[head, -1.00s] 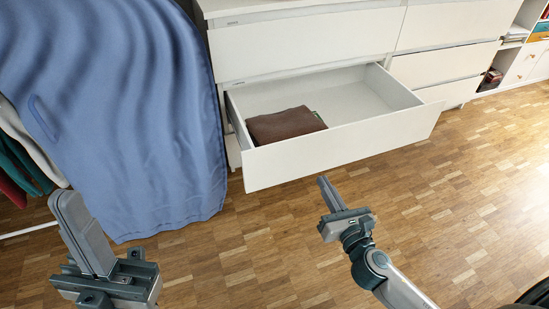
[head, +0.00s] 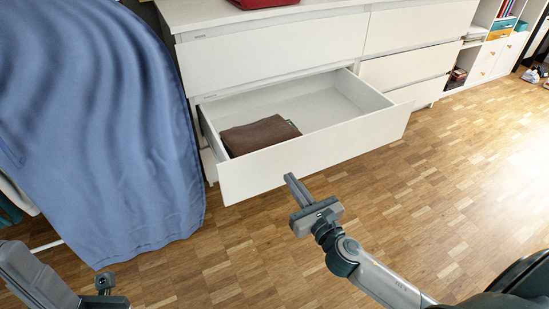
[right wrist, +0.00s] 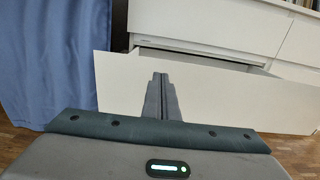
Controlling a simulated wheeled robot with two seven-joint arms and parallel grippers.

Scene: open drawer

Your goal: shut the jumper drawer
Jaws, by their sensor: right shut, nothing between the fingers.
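The jumper drawer (head: 330,147) is pulled out of the white chest, its plain front facing me. A folded brown jumper (head: 258,135) lies inside at the left. My right gripper (head: 290,178) is shut and empty, its fingertips pointing at the drawer front from just before it. In the right wrist view the shut fingers (right wrist: 160,76) overlap the drawer front (right wrist: 220,95); whether they touch it I cannot tell. My left gripper (head: 30,272) is at the lower left, partly cut off by the frame, away from the drawer.
The white chest (head: 270,52) has other drawers, all shut. A blue cloth (head: 100,130) hangs close on the left of the drawer. A red item (head: 262,3) lies on top. Shelves (head: 490,50) stand at the right. The parquet floor (head: 440,180) before the drawer is clear.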

